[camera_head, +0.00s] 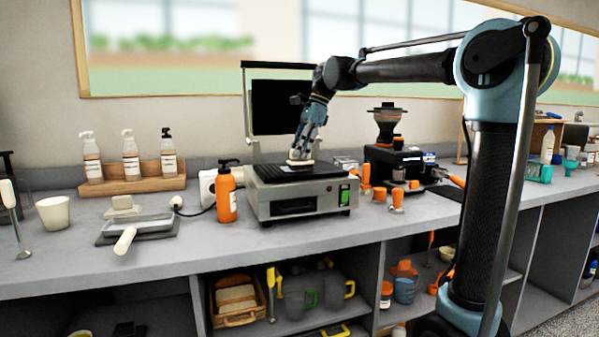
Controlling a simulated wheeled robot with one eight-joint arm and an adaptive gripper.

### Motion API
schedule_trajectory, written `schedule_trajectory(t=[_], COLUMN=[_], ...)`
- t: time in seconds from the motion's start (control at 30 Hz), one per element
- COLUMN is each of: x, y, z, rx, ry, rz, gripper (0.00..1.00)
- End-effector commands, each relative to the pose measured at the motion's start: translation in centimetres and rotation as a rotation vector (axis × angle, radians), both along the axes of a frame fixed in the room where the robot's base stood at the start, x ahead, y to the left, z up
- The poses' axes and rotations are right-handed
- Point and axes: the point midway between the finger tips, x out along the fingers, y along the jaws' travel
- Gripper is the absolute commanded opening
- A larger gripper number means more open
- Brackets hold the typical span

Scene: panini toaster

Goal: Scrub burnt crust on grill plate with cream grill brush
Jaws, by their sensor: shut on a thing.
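The panini toaster (300,206) stands on the counter with its lid (281,106) raised. Its dark ribbed grill plate (263,173) lies exposed. My gripper (301,155) points down over the plate and is shut on the cream grill brush (299,162). The brush is small in view, low at the plate's back middle, and seems to touch it; exact contact is hard to tell. Burnt crust cannot be made out at this size.
An orange bottle (226,194) stands close left of the toaster. A black coffee grinder (387,157) and orange-handled tools (397,198) stand to its right. A tray with a cream handle (139,227) and a white cup (54,214) are at left. The front counter strip is clear.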

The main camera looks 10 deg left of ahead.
Motion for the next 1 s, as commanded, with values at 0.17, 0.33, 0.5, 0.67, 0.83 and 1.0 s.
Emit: schedule_trajectory(t=[0.17, 0.33, 0.5, 0.67, 0.83, 1.0], x=[0.6, 1.7, 2.9, 3.9, 4.2, 4.1], y=[0.4, 1.1, 1.8, 2.5, 2.6, 2.6], z=[0.0, 0.0, 0.0, -0.1, -0.1, -0.1], rx=[0.0, 0.0, 0.0, 0.0, 0.0, 0.0], ry=[0.0, 0.0, 0.0, 0.0, 0.0, 0.0], rz=[0.0, 0.0, 0.0, 0.0, 0.0, 0.0], gripper=[0.0, 0.0, 0.0, 0.0, 0.0, 0.0])
